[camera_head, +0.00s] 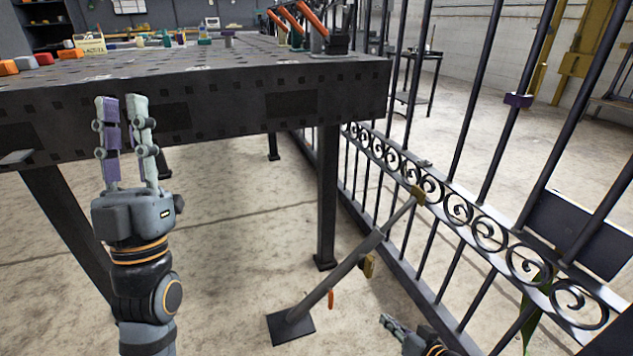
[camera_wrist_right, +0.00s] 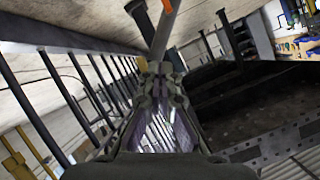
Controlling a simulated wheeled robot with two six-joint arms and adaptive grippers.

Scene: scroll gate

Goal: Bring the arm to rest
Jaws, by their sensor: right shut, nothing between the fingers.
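My right gripper (camera_head: 388,322) shows low in the head view, near the foot of the scroll gate, with its fingers close together. It also shows in the right wrist view (camera_wrist_right: 160,72), shut with nothing seen between its fingers. My left gripper (camera_head: 122,101) points up in front of the dark table (camera_head: 250,95), with a narrow gap between its fingers and nothing in it. The black gate (camera_head: 470,215) with its row of scrolls stands at the right. A slanted brace (camera_head: 345,270) runs from a floor plate up to the gate.
The table holds orange blocks (camera_head: 30,62), a small box and several small items. Bare floor (camera_head: 225,220) lies between my left arm and the brace. A small table (camera_head: 420,75) stands beyond the gate.

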